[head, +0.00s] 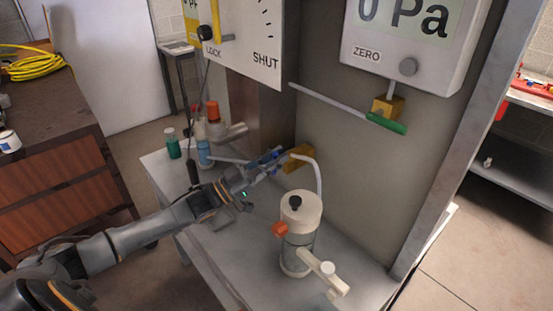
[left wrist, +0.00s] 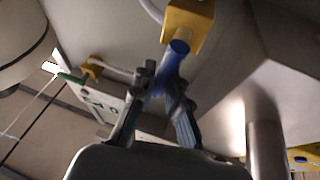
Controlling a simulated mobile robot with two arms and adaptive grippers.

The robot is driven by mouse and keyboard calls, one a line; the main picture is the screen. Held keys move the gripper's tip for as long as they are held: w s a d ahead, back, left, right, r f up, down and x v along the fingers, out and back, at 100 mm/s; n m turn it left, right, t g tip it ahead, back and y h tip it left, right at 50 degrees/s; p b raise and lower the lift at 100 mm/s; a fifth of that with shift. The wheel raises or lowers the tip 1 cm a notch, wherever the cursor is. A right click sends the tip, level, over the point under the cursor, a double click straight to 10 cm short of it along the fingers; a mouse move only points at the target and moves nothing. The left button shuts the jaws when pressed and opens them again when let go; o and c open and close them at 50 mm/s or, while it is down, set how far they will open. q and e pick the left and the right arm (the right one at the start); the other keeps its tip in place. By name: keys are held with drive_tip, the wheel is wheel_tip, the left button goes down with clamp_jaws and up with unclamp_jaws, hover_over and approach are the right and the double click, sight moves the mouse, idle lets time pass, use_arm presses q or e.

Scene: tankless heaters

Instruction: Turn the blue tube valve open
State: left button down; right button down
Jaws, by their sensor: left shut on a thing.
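The blue valve handle (head: 271,156) sticks out to the left from a brass-yellow valve body (head: 298,157) low on the grey panel. In the left wrist view the blue handle (left wrist: 174,58) runs from the yellow body (left wrist: 190,22) down between my fingers. My left gripper (head: 264,165) is shut on the blue handle; its fingers (left wrist: 164,88) lie on either side of it in the left wrist view. A pale tube (head: 318,175) bends from the yellow body down towards the white-lidded canister. My right gripper is not in view.
The canister (head: 298,240) with orange and white fittings stands on the grey bench, close to the right of my arm. A green-handled valve (head: 386,123) sits higher on the panel (head: 345,175). Bottles, including a green one (head: 173,146), stand behind my arm.

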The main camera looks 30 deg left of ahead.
use_arm(q)
drive_tip(key=shift+a+f, duration=0.1)
idle(0.4)
drive_tip(key=c, duration=1.3)
unclamp_jaws()
drive_tip(key=shift+c, duration=0.2)
drive_tip(key=v, duration=1.2)
